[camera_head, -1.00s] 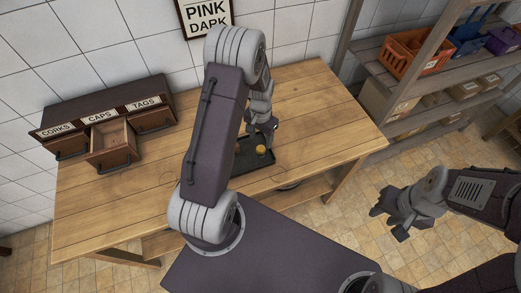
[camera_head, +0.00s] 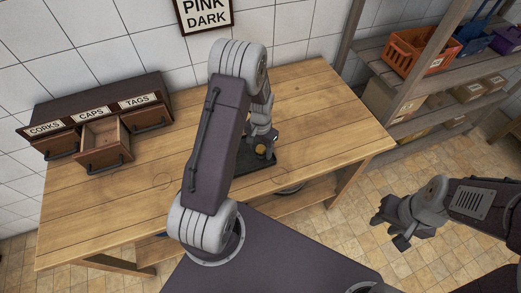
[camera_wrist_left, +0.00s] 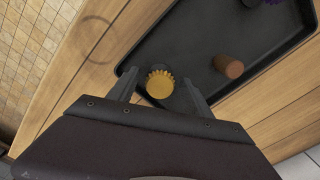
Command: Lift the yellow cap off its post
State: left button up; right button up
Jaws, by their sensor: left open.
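The yellow cap (camera_wrist_left: 160,84) has a ridged edge and is seen from above in the left wrist view, over the dark tray (camera_wrist_left: 196,40). Its post is hidden beneath it. My left gripper (camera_wrist_left: 160,90) is open, with one finger on each side of the cap and gaps visible between. In the head view, the cap (camera_head: 261,149) shows small beside my left gripper (camera_head: 266,147), and my arm hides part of the tray (camera_head: 262,166). My right gripper (camera_head: 389,231) is open and empty, away from the table at the right.
A brown cork-like cylinder (camera_wrist_left: 229,67) stands in the tray near the cap. The wooden table (camera_head: 310,110) is clear around the tray. A drawer unit (camera_head: 100,112) with its CAPS drawer open stands at the left.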

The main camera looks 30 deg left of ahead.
aim_at(261, 148)
pick_arm(q)
grip_shut()
jog(key=shift+r+p, duration=1.9)
jog(key=shift+r, duration=0.15)
